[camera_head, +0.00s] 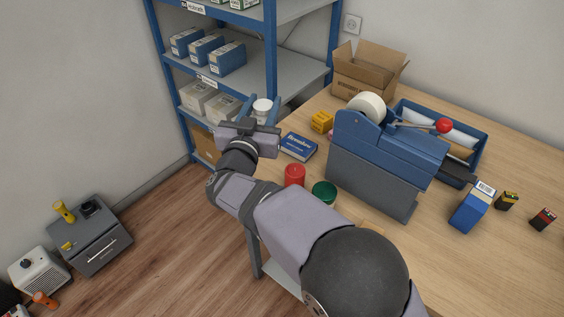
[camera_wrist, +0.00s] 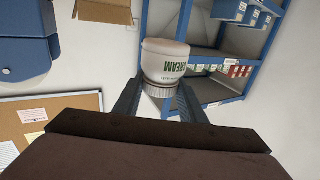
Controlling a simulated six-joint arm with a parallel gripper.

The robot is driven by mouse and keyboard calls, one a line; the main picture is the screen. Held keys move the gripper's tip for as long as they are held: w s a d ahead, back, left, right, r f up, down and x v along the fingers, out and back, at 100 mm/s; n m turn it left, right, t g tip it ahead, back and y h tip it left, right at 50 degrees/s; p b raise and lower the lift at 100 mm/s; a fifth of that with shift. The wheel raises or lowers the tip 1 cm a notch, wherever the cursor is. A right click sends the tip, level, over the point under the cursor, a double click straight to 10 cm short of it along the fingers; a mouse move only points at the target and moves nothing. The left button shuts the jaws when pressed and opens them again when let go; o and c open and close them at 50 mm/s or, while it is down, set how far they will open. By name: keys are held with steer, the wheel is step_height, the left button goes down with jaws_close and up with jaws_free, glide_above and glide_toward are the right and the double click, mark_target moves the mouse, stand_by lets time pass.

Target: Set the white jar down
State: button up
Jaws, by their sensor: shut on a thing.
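My gripper (camera_head: 263,112) is shut on the white jar (camera_head: 262,105), which it holds in the air near the left end of the counter (camera_head: 502,240), in front of the blue shelf rack (camera_head: 271,50). In the wrist view, the jar (camera_wrist: 164,60) sits between the two fingers, with green "CREAM" lettering upside down and a ribbed lid at the lower end in the picture. In the head view, the fingers and wrist hide the jar's lower part.
An open carton (camera_head: 366,75) stands behind. Bare counter shows at the front right.

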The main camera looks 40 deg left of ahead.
step_height(320, 180, down, 7)
steer(key=b, duration=0.6)
steer(key=shift+f, duration=0.1)
steer(key=shift+f+p, duration=0.5)
steer(key=shift+f, duration=4.3)
steer(key=shift+f, duration=0.25)
steer(key=o, duration=1.2)
steer(key=shift+o, duration=0.2)
steer(key=shift+o, duration=0.5)
steer(key=shift+b+v, duration=1.1)
steer(key=shift+v, duration=2.55)
